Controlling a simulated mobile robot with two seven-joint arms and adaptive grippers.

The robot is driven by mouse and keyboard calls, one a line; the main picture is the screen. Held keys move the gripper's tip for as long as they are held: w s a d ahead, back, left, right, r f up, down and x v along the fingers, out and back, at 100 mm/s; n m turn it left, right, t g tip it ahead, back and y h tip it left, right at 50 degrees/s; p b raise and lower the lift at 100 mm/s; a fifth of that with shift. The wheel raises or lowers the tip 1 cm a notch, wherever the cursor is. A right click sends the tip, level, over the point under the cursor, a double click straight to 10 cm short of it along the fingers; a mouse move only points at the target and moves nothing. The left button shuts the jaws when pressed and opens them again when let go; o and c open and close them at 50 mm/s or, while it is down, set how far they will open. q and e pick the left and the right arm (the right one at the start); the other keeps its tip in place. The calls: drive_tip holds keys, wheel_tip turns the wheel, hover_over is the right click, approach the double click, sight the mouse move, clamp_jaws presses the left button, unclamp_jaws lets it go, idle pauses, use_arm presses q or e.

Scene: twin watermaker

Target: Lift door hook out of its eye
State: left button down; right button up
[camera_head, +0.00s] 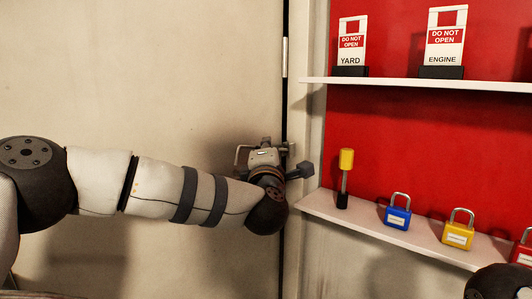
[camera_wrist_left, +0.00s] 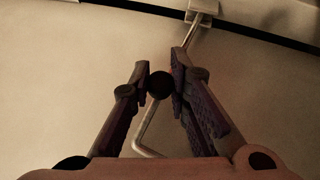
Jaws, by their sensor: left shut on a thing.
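The door hook (camera_wrist_left: 147,122) is a thin, bent, pale metal rod with a dark round knob (camera_wrist_left: 159,85). My left gripper (camera_wrist_left: 166,74) has its two dark fingers on either side of the knob, shut on the hook. The rod runs on to a small pale bracket with the eye (camera_wrist_left: 203,8) at the top of the left wrist view. I cannot tell whether the tip sits inside the eye. In the head view my left gripper (camera_head: 267,160) is at the door's right edge and largely hides the hook. My right gripper is not in view.
The pale door (camera_head: 140,80) fills the left side, with a dark gap at its edge. Right of the frame, a red board holds an upper shelf (camera_head: 420,84) with two "DO NOT OPEN" tags and a lower shelf (camera_head: 345,212) with a yellow-topped tool (camera_head: 346,160) and several padlocks.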

use_arm(q)
drive_tip(key=shift+w+d+r+m+g+p, duration=0.15)
drive_tip(key=shift+w+d+r+m+g, duration=0.1)
drive_tip(key=shift+r+m+g, duration=0.4)
drive_tip(key=shift+w+d+r+m+g+p, duration=0.1)
drive_tip(key=shift+w+r+m+g+p, duration=0.2)
drive_tip(key=shift+r, duration=0.5)
drive_tip(key=shift+w+d+r+m+g, duration=0.25)
drive_tip(key=shift+r+m+g, duration=0.1)
drive_tip(key=shift+r+g, duration=0.3)
drive_tip(key=shift+r, duration=0.1)
drive_tip(key=c, duration=1.5)
unclamp_jaws()
drive_tip(key=s, duration=0.4)
drive_tip(key=s+r, duration=0.1)
drive_tip(key=s, duration=0.6)
drive_tip(key=shift+s+d+r, duration=0.3)
drive_tip(key=shift+s+r, duration=0.05)
drive_tip(key=shift+s, duration=0.05)
